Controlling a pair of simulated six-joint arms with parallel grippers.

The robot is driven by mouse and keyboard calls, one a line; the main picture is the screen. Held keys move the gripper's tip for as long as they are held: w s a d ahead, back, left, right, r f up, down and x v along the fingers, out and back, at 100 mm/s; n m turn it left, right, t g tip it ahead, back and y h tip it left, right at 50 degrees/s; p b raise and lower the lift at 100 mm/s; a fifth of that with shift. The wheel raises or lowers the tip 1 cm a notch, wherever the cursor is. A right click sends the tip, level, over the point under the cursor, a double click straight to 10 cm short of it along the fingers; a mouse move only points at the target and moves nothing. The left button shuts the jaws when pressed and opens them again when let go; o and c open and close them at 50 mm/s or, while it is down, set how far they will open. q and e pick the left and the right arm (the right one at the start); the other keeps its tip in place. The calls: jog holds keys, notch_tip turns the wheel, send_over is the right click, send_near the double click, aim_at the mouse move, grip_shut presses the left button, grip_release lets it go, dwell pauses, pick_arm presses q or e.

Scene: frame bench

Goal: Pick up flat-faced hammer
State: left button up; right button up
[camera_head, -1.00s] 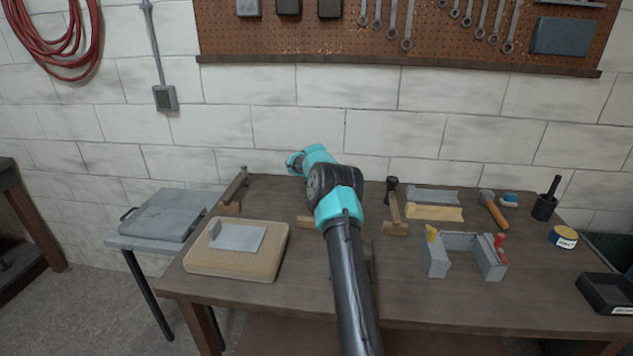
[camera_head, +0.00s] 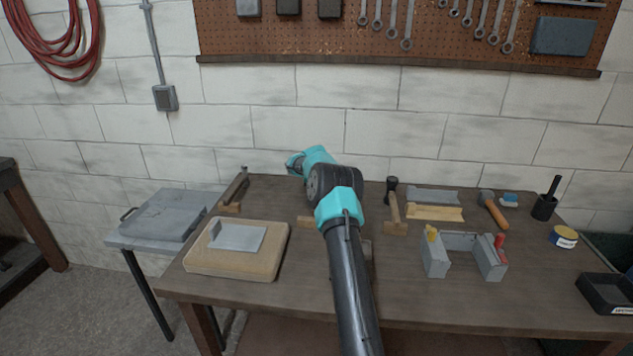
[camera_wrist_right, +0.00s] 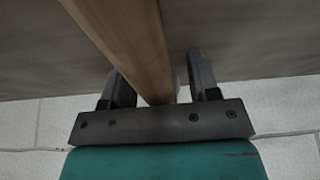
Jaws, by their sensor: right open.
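A hammer with a dark head and wooden handle (camera_head: 394,209) rests on a wooden block just right of my arm. A hammer with an orange handle (camera_head: 496,213) and grey head lies further right. A long dark tool on a wooden block (camera_head: 236,187) is at the back left. I cannot tell which hammer is flat-faced. My right gripper (camera_wrist_right: 160,80) is open in the right wrist view, with a wooden bar, perhaps a handle (camera_wrist_right: 135,40), running between its fingers. In the head view the arm hides the fingers and most of what they surround. My left gripper is not seen.
A beige board with a metal plate (camera_head: 191,263) is at the front left. A grey U-shaped fixture (camera_head: 436,262) stands at the front right. A black holder (camera_head: 544,208), a small tin (camera_head: 563,238) and a black tray (camera_head: 604,296) are further right. The brick wall (camera_head: 280,120) stands behind the bench.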

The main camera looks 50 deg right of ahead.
grip_shut()
dwell(0.4)
jog(key=shift+r, duration=0.15)
jog(key=shift+r, duration=2)
jog(key=s+a, duration=0.3)
jog(key=a, duration=0.1)
jog(key=s+a+r, duration=0.1)
jog(key=s+a, duration=0.2)
jog(key=a, duration=0.1)
jog(key=s+a, duration=0.3)
jog(key=a, duration=0.2)
jog(key=shift+a+r, duration=0.1)
jog(key=shift+r, duration=0.05)
